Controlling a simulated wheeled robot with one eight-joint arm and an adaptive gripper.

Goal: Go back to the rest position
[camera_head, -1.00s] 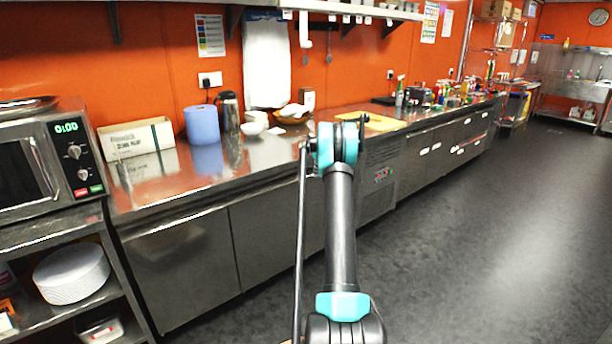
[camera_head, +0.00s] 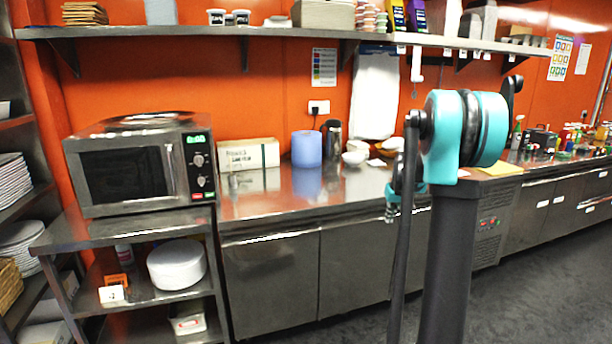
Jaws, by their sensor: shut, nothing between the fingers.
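My arm (camera_head: 450,250) stands up in the right half of the head view, with a large teal joint at its top. A thin dark rod of mine runs down beside it. A small teal part of my arm shows behind that rod. No gripper fingers can be made out, and the far part of the arm is hidden behind the joint and rod. No held object is seen.
A steel counter (camera_head: 258,205) runs along the orange wall, holding a box (camera_head: 248,153), blue roll (camera_head: 307,149) and bowls. A microwave (camera_head: 140,165) stands on a rack at left. A wall shelf (camera_head: 190,31) is above. Dark floor (camera_head: 530,290) is clear at lower right.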

